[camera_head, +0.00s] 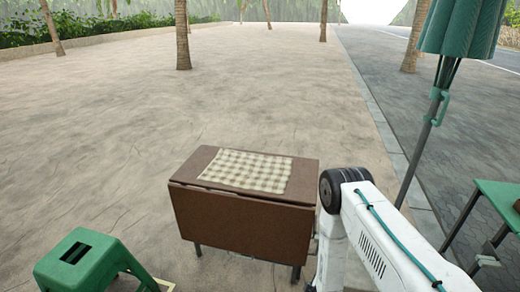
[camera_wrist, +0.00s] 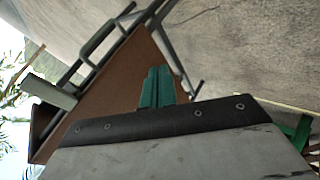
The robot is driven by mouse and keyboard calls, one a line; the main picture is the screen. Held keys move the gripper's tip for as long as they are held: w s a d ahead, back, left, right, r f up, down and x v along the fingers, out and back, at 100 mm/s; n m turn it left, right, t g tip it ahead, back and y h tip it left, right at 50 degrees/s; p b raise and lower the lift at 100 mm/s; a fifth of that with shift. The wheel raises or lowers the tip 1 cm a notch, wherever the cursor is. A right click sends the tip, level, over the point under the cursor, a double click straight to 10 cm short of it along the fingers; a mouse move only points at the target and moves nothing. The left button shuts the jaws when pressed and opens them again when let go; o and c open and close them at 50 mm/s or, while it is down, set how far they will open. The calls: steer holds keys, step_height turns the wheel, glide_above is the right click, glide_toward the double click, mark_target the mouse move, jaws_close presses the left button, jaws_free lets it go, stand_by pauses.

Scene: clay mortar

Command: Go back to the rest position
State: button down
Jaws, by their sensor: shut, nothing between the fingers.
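My gripper (camera_wrist: 157,87) shows in the wrist view as two teal fingers side by side, shut with nothing between them. Behind them is the brown folding table (camera_wrist: 112,92), seen strongly tilted, with grey metal legs. I cannot tell how far the fingers are from it. In the head view my white arm is at the lower right, beside the right end of the brown table (camera_head: 245,222). My gripper is outside the head view. A pale checked cloth (camera_head: 247,171) lies flat on the table.
A green stool (camera_head: 85,262) stands at the lower left. A folded green umbrella (camera_head: 463,28) on a grey pole rises at the right. A green table (camera_head: 503,200) is at the right edge. Palm trunks (camera_head: 183,40) stand farther back. The paved ground beyond the brown table is clear.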

steer(key=s+d+r+m+g, duration=0.1)
steer(key=s+r+m+g, duration=0.2)
steer(key=r, duration=0.9)
steer(key=s+d+r+m+g, duration=0.1)
steer(key=s+r+m+g, duration=0.25)
steer(key=r, duration=0.95)
steer(key=s+d+r+m+g, duration=0.1)
steer(key=s+r+m+g, duration=0.25)
steer(key=r, duration=0.85)
steer(key=s+d+r+m+t, duration=0.1)
steer(key=s+r, duration=1)
steer(key=r, duration=0.4)
steer(key=s+d+r+m+t, duration=0.1)
steer(key=s+d+r+m, duration=0.1)
steer(key=s+r, duration=0.9)
step_height(320, 180, up, 4)
steer(key=shift+s+r+h, duration=0.1)
steer(key=shift+s+h, duration=0.1)
steer(key=shift+h, duration=0.2)
